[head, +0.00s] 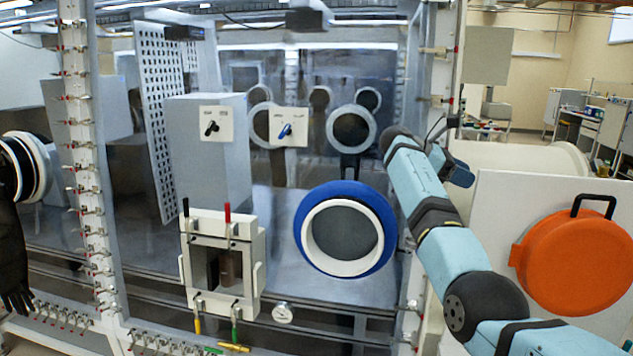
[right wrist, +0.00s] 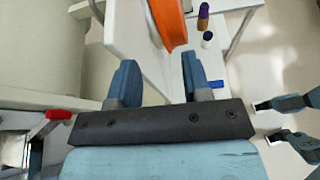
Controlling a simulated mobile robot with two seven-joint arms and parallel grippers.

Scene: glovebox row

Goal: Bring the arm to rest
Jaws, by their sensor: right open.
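My right arm rises from the lower right of the head view, in front of the glovebox row's right end. My right gripper (head: 457,172) is small and partly hidden there, beside a pale cylinder. In the right wrist view the two dark blue fingers of my right gripper (right wrist: 158,78) stand apart with nothing between them. An orange round lid (right wrist: 169,22) lies beyond the fingertips, and I cannot tell the exact gap. My left gripper does not show in the head view.
The orange lid with a black handle (head: 577,255) is on a white panel (head: 495,215) at the right. A blue-rimmed port (head: 311,205) and a small hatch (head: 252,270) are on the glovebox front. Bottles (right wrist: 206,38) stand on a white surface.

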